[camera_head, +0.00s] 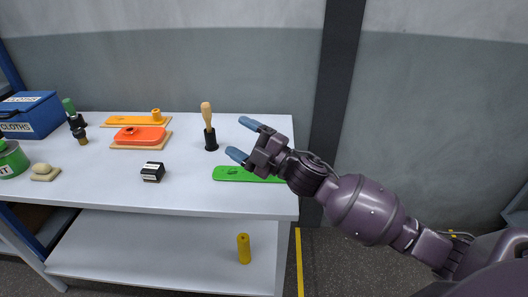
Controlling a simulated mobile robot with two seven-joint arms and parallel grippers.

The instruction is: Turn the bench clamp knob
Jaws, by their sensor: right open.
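I cannot tell for sure which thing is the bench clamp. A red-orange block on a wooden base (139,136) lies at the middle back of the white bench, with a small raised part on top. Behind it is a flat orange board with an upright orange peg (156,115). My right gripper (243,139) is open and empty above the right part of the bench, fingers pointing left. It is apart from both. My left gripper is out of view.
A green plate (228,173) lies below my right gripper. A wooden-handled tool in a black holder (211,139) stands left of it. A black box (152,172) is near the front. A blue cloths bin (38,116) is far left. A yellow cylinder (243,248) stands on the lower shelf.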

